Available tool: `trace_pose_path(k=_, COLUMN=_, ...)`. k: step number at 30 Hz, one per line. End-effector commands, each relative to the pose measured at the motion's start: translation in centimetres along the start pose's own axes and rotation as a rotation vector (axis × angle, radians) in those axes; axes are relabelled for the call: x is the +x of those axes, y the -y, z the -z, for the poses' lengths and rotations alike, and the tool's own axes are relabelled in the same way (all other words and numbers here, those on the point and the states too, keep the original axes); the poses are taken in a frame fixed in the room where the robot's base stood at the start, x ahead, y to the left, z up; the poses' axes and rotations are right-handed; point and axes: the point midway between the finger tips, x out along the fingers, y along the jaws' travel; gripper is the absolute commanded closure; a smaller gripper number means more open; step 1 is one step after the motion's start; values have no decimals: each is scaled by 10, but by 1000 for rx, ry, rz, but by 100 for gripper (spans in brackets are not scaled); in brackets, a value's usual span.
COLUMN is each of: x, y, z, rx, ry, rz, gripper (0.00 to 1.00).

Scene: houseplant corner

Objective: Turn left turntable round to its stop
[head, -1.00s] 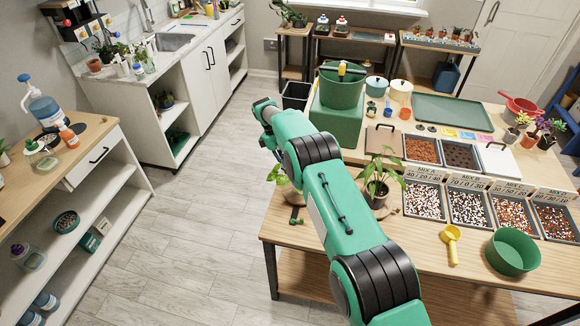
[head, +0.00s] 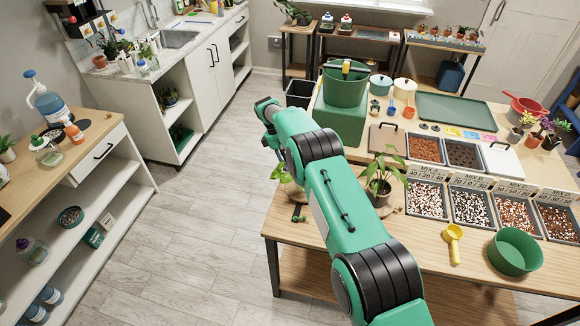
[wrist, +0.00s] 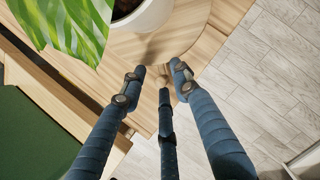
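In the wrist view a round wooden turntable (wrist: 190,22) lies at the top, with a white pot (wrist: 152,18) and a striped green leafy plant (wrist: 62,25) on it. A small wooden knob (wrist: 162,79) shows at its near edge. A second plant (head: 381,172) stands in a grey pot on the right.
The wooden bench (head: 430,238) holds mix trays (head: 470,207), a yellow scoop (head: 453,243) and a green bowl (head: 514,251). A green tub (head: 345,87) stands on a green block behind. The floor (head: 200,255) left of the bench is clear.

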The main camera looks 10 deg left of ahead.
Motion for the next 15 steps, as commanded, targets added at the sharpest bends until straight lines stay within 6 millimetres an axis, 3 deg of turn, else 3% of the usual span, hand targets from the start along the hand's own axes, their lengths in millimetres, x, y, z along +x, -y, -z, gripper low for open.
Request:
trace_pose_path(k=8, x=-3, y=0, z=2, rx=0, ry=-3, rz=-2, gripper=69)
trace_pose_path(k=15, x=-24, y=0, z=2, rx=0, ry=-5, rz=-3, gripper=69)
